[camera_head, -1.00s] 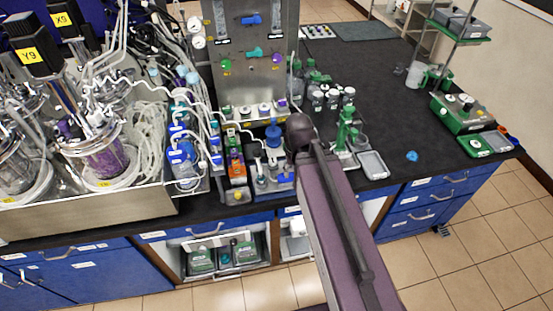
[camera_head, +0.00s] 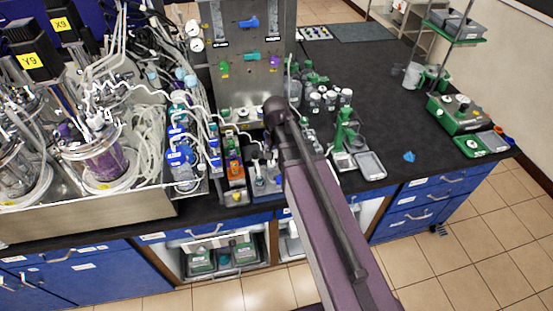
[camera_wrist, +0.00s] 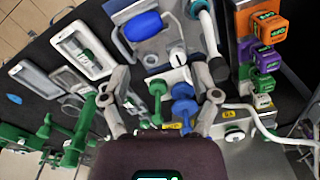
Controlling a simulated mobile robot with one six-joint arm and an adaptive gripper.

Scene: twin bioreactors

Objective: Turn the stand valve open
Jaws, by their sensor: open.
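My gripper (camera_wrist: 168,88) is open in the wrist view, its two grey fingers spread apart with nothing held. Between and beyond them are a blue valve-like handle (camera_wrist: 183,91) with rounded ends and a slim green handle (camera_wrist: 157,90). I cannot tell for sure which is the stand valve, nor its turn position. A white fitting (camera_wrist: 178,57) stands just beyond the blue handle. In the head view my arm hides the gripper and this spot. The upright steel panel (camera_head: 237,88) behind carries a blue handle (camera_head: 249,23) and a teal handle (camera_head: 251,57).
Orange, purple and green capped blocks (camera_wrist: 265,27) stand right of my gripper in the wrist view. White trays (camera_wrist: 82,48) and green stands (camera_wrist: 76,140) lie left. Tubing crosses close to the right finger. The bench's right part (camera_head: 405,120) is mostly clear.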

